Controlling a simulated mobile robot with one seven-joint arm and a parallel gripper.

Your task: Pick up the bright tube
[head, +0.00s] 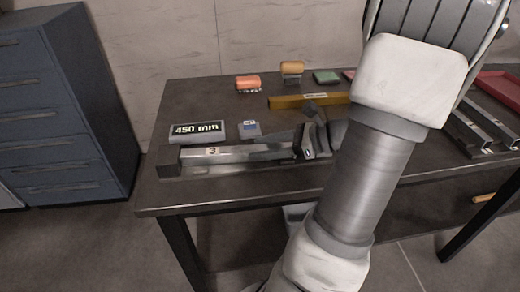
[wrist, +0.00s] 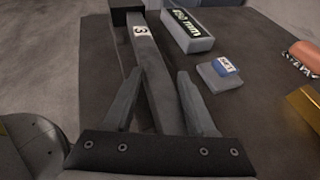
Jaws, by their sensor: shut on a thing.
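A grey metallic square tube (head: 240,153) marked 3 lies lengthwise along the front left of the dark table. It also shows in the wrist view (wrist: 147,58), running from the top down between the fingers. My gripper (head: 308,140) is at the right part of this tube. In the wrist view my gripper (wrist: 161,75) has one finger on each side of the tube and is shut on it. The tube's far end is beside a dark block (wrist: 126,13). Its near end is hidden by my gripper. I cannot tell whether it is lifted.
A display box (head: 197,130) reading 450 mm and a small grey block (head: 250,130) with a blue label stand behind the tube. A yellow bar (head: 288,102) and an orange roll (head: 248,83) lie farther back. Metal rails (head: 478,130) and a red tray (head: 502,88) are at right.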

